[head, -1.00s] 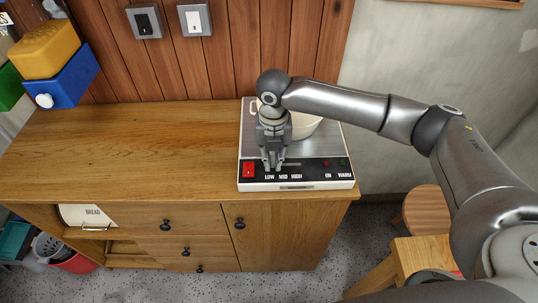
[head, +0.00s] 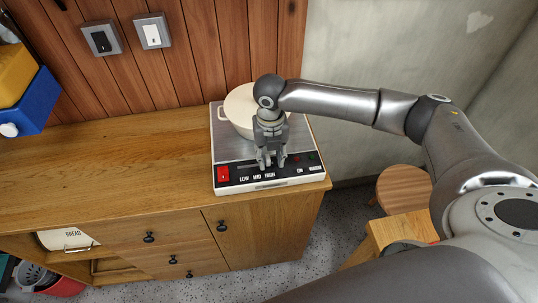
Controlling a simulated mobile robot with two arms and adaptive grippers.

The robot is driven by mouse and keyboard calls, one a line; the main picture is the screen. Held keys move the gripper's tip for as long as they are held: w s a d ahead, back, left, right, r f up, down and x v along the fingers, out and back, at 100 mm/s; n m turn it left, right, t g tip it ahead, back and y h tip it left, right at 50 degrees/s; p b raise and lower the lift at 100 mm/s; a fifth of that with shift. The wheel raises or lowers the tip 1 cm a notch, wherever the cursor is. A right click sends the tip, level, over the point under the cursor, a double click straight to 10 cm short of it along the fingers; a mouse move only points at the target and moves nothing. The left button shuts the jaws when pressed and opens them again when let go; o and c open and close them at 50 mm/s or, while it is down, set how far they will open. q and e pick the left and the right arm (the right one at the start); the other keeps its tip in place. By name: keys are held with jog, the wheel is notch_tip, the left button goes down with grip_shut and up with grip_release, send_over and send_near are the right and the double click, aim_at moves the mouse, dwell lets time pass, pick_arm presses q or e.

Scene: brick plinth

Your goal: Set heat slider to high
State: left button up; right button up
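The hot plate (head: 236,182) stands on the right end of the wooden counter, its front panel carrying a red switch (head: 223,174) and the labels LOW, MID and HIGH. The heat slider's track (head: 247,167) shows above LOW and MID. Its knob cannot be made out and may be hidden by the fingers. My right gripper (head: 271,164) points down at the panel, just above the HIGH label. Its two fingertips show a gap between them. Whether they touch the knob cannot be told. My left gripper is out of view.
A cream pot (head: 240,105) stands on the plate behind my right gripper. The wooden counter (head: 120,155) is clear to the left. Yellow and blue boxes (head: 35,100) are at the far left. A round stool (head: 403,188) stands on the floor at the right.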

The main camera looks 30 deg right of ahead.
jog(key=shift+a+r, duration=0.15)
jog(key=shift+r, duration=0.05)
notch_tip(320, 180, up, 12)
jog(key=shift+f, duration=0.2)
dwell(0.6)
